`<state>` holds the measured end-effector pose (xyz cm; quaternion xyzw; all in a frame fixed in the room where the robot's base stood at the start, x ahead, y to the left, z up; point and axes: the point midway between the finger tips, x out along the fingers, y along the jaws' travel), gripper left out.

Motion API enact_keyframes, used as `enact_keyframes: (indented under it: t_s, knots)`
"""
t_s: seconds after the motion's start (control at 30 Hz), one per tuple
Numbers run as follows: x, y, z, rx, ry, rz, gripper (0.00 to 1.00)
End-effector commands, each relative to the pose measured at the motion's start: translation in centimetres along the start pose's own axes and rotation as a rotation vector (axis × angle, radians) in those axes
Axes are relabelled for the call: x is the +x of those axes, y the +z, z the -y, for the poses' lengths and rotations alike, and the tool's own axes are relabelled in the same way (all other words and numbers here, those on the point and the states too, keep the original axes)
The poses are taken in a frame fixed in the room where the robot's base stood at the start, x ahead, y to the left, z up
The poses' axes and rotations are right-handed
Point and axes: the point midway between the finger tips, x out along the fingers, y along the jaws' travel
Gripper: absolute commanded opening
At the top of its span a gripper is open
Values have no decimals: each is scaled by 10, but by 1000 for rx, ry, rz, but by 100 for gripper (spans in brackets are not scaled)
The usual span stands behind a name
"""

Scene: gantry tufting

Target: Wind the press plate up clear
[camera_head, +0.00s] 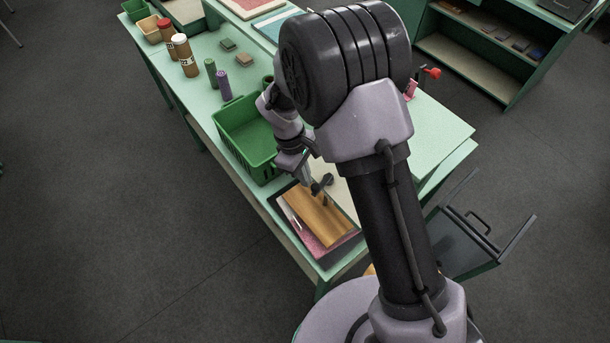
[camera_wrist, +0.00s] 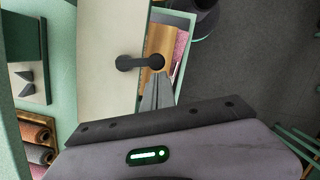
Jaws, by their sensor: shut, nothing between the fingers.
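The press plate looks to be the brown wooden board (camera_head: 313,222) at the near end of the green table. It lies over a flat pink piece (camera_head: 335,245) in a dark-edged frame; how much gap is between them I cannot tell. A dark crank handle (camera_head: 322,186) with knobbed ends stands above the board. In the wrist view the crank (camera_wrist: 138,63) spans from the cream panel to over the wood (camera_wrist: 160,38). My gripper (camera_wrist: 157,80) is shut and empty, its tips just beside the crank's right knob; contact is unclear. In the head view my arm hides part of this area.
A green basket (camera_head: 245,139) stands on the green table (camera_head: 440,130) close beside my gripper. Purple (camera_head: 223,85) and green rolls and brown jars (camera_head: 185,58) stand farther back. Grey floor is clear at left.

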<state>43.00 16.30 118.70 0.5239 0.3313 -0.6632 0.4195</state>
Motion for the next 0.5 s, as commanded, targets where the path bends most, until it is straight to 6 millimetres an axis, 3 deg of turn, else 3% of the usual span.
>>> enact_keyframes:
  t_s: [0.27,0.5]
  knots:
    - [1,5,4,-81,19,0,0]
    - [4,19,10,-266,63,1,0]
